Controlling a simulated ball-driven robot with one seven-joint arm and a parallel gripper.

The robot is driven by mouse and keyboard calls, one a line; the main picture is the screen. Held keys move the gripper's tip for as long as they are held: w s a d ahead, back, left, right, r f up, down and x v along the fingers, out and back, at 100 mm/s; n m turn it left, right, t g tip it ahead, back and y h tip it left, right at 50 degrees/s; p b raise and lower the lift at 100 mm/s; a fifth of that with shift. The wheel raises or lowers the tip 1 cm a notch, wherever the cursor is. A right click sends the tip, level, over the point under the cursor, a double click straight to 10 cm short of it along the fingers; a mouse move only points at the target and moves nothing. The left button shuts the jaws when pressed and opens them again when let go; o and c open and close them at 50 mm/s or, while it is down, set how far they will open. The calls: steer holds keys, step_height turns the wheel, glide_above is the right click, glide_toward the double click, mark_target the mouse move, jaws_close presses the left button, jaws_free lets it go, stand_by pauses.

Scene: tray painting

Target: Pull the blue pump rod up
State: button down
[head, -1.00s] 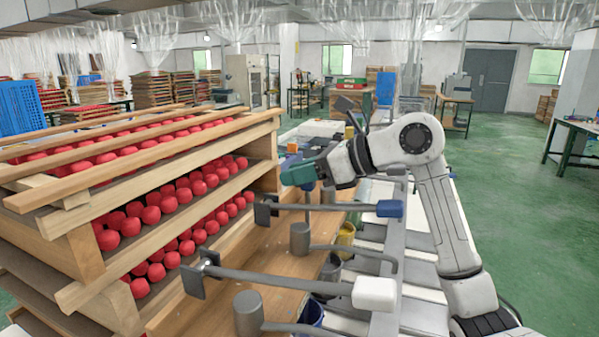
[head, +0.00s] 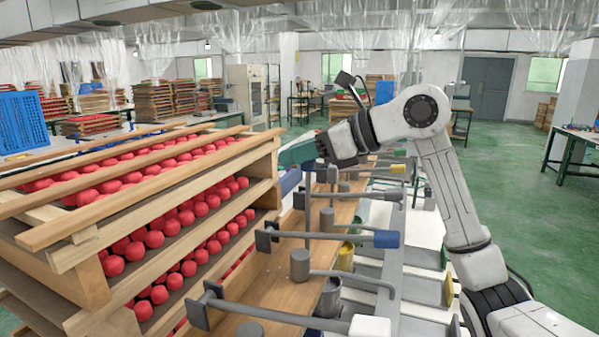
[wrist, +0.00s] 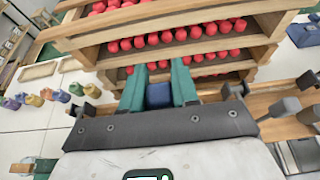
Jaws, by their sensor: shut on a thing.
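The blue handle (head: 289,181) of the pump rod is between the green fingers of my gripper (head: 299,153); the fingers hide part of it. In the wrist view the handle shows as a blue block (wrist: 159,95) with my gripper (wrist: 158,88) shut around it from both sides. A thin grey upright rod (head: 307,215) runs below the fingers toward a grey cylinder (head: 300,265) on the wooden board. I cannot see clearly where the rod meets the handle.
A wooden rack (head: 90,262) with several rows of red pieces stands close on the left. Horizontal grey arms with a blue end (head: 386,239) and a white end (head: 370,327) cross below my gripper. Green floor (head: 505,210) is open at the right.

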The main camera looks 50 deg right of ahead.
steer(key=shift+r, duration=1.2)
steer(key=c, duration=0.9)
jaws_free()
steer(key=b+v, duration=0.1)
steer(key=v, duration=0.9)
steer(key=shift+s+d+r, duration=0.2)
steer(key=shift+s, duration=0.15)
steer(key=shift+s, duration=0.1)
